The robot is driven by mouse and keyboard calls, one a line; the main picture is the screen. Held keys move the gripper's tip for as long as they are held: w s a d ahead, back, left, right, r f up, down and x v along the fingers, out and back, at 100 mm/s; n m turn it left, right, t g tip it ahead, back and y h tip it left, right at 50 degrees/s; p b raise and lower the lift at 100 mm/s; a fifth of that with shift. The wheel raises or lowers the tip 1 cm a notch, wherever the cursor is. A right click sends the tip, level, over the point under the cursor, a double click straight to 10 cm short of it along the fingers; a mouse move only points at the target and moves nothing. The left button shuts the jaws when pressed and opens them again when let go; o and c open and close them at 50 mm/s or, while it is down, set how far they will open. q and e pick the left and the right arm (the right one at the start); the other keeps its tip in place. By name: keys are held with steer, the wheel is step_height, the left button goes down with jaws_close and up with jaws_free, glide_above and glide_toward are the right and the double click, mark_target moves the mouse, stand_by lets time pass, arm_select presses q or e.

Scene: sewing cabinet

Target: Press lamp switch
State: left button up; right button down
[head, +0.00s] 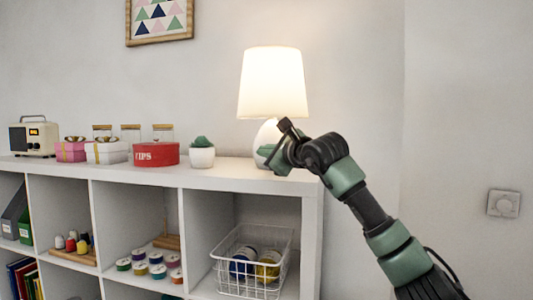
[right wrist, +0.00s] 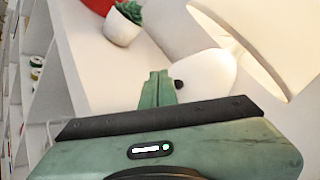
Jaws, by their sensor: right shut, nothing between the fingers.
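The lamp (head: 272,85) stands lit on top of the white shelf unit, with a glowing shade and a rounded white base. In the right wrist view its base (right wrist: 205,72) and shade (right wrist: 268,38) are at the upper right. A small dark knob (right wrist: 179,84), which looks like the lamp switch, sits low on the base. My right gripper (head: 265,151) is in front of the lamp base. Its green fingers (right wrist: 157,86) are shut and empty, with the tips just left of the knob in the wrist view. Whether they touch it I cannot tell. My left gripper is not in view.
A potted succulent (head: 202,152), a red tin (head: 156,153), gift boxes (head: 107,153), jars and a radio (head: 32,137) line the shelf top (head: 225,175) left of the lamp. A wire basket (head: 252,262) sits below.

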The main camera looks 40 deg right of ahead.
steer(key=s+a+b, duration=0.2)
steer(key=s+a, duration=0.1)
steer(key=shift+s+a, duration=0.1)
steer(key=shift+a, duration=0.3)
stand_by(0.3)
